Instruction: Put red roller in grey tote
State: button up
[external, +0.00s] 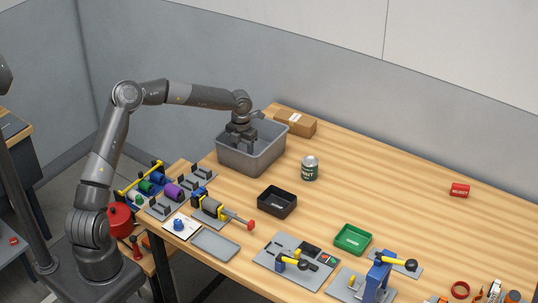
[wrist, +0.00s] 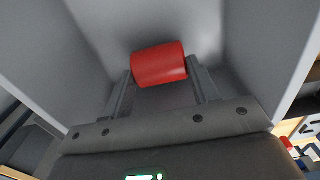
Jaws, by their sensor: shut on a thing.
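The red roller (wrist: 159,65) shows in the wrist view between the two fingers of my gripper (wrist: 160,77). My gripper is shut on it. Grey walls of the tote (wrist: 50,50) surround the roller and fingers in that view. In the external view the grey tote (external: 226,156) stands at the back left of the table, and my gripper (external: 240,143) reaches down into its opening. The roller is hidden there by the gripper and the tote wall. I cannot tell whether the roller touches the tote's floor.
A cardboard box (external: 295,122) stands just behind the tote. Fixtures with coloured rollers (external: 174,192) lie at the left edge. The table's back right is mostly clear.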

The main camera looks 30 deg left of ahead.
jog(key=shift+f, duration=0.2)
jog(key=o, duration=1.1)
